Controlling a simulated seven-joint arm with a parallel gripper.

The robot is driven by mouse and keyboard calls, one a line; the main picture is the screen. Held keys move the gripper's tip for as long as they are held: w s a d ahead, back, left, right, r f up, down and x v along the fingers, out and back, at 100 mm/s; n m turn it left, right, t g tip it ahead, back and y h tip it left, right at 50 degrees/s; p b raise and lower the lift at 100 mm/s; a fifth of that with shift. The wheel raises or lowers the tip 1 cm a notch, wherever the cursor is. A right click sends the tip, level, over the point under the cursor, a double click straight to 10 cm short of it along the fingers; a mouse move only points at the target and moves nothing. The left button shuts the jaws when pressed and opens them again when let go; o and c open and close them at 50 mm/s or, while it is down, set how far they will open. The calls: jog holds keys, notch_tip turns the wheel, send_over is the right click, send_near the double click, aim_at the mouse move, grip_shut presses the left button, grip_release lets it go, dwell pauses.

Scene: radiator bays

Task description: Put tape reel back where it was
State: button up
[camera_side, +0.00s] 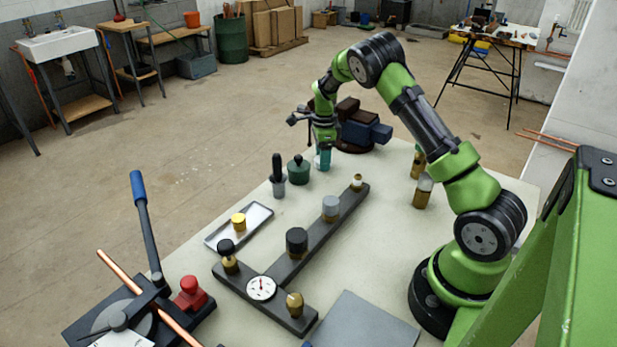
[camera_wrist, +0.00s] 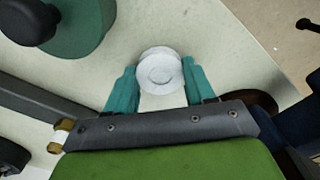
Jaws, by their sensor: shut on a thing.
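The tape reel (camera_wrist: 160,70) is white and round, and it sits between my teal fingertips in the wrist view. My gripper (camera_wrist: 158,80) is shut on it. In the side view my gripper (camera_side: 323,160) points down at the back of the table, just right of a dark green pot. The reel is mostly hidden by the fingers there, with only a pale sliver showing. The reel is low, near the table top; I cannot tell whether it touches it.
The dark green pot (camera_side: 298,170) and a black-handled tool (camera_side: 278,172) stand close by on the left. A dark T-shaped rail (camera_side: 273,265) carries several fittings. A white tray (camera_side: 240,228) holds a brass piece. A vise (camera_side: 362,128) stands behind my gripper.

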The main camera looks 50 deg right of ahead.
jog(key=shift+f, duration=0.15)
jog(key=o, duration=0.8)
